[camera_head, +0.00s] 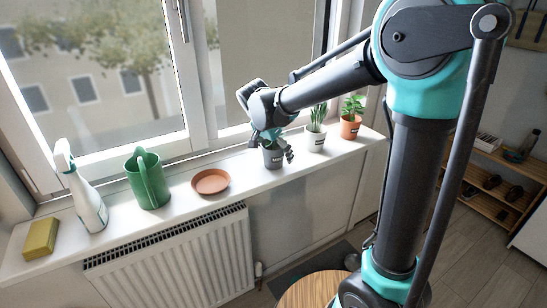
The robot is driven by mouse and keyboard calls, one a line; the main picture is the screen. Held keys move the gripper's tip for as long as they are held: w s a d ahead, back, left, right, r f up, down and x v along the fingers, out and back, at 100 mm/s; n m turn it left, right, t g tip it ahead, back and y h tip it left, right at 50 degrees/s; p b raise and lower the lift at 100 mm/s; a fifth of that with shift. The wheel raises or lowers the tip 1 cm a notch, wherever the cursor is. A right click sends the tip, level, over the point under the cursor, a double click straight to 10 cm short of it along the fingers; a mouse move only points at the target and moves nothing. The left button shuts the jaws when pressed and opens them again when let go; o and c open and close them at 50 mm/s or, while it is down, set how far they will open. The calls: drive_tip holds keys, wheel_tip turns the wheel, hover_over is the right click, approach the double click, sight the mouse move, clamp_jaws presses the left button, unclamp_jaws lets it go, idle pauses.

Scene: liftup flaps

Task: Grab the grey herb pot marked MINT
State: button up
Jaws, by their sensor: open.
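The grey herb pot (272,159) stands upright on the white windowsill, right of the terracotta saucer. White lettering shows on its front, too small to read surely. My gripper (276,148) is at this pot, with dark fingers at its rim and right side. The fingers are open. Whether they touch the pot cannot be told. The gripper and wrist hide most of the pot's plant and part of its top.
A white pot (315,138) and an orange pot (350,127) stand close to the right. The terracotta saucer (211,182), green watering can (148,180), spray bottle (87,200) and yellow sponge (40,239) are to the left. The window is behind and a radiator (175,265) below.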

drive_tip(key=shift+c, duration=0.2)
drive_tip(key=c, duration=1.6)
drive_tip(key=shift+c, duration=0.2)
